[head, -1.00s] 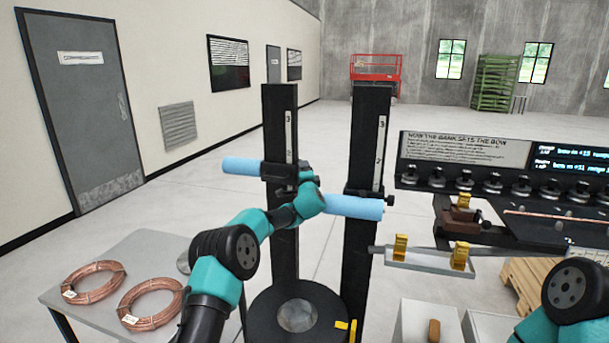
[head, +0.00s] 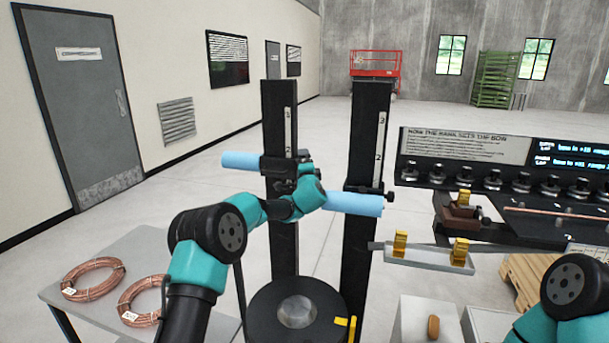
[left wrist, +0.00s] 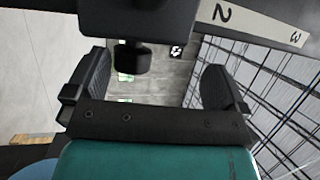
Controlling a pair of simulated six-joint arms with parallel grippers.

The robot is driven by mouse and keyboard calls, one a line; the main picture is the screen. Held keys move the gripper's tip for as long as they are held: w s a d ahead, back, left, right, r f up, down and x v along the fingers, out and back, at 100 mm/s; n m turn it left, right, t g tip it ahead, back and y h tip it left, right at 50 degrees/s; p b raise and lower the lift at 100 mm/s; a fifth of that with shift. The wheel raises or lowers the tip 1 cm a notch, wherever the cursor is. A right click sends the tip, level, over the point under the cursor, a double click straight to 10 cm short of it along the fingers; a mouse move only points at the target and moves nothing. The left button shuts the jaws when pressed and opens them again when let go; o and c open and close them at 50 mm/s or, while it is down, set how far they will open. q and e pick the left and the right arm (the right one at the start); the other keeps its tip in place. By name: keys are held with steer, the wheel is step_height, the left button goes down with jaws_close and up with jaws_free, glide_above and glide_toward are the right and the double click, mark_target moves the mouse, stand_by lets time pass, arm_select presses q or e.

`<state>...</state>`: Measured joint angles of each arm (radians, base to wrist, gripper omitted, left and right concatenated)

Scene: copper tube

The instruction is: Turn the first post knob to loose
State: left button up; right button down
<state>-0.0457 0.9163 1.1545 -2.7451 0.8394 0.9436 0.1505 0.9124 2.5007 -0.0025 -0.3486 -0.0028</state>
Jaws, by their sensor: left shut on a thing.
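Two black posts stand side by side, the left post (head: 279,115) and the right post (head: 371,120), each with a numbered scale strip. The right post's knob (head: 389,197) stands free. My right gripper is out of view.
Copper coils (head: 93,278) lie on a grey table at left. A black round base (head: 262,310) sits below the posts. At right are a bench with a row of black knobs (head: 521,183) and a tray with yellow holders (head: 430,259).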

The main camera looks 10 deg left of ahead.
arm_select(q)
steer(key=s+d, duration=0.1)
steer(key=s, duration=0.3)
steer(key=s+d+r, duration=0.1)
steer(key=s, duration=0.3)
steer(key=s+r, duration=0.1)
steer(key=s, duration=0.3)
steer(key=shift+d, duration=0.4)
steer(key=shift+c, duration=1.3)
steer(key=shift+w+r, duration=0.1)
steer(key=d+m+g, duration=0.1)
steer(key=g, duration=0.1)
steer(key=d+m+g+h, duration=0.1)
steer(key=g, duration=0.1)
steer(key=shift+d+g, duration=0.4)
steer(key=x, duration=1.7)
steer(key=shift+w+d, duration=0.15)
steer(key=shift+d, duration=0.05)
steer(key=shift+c, duration=0.3)
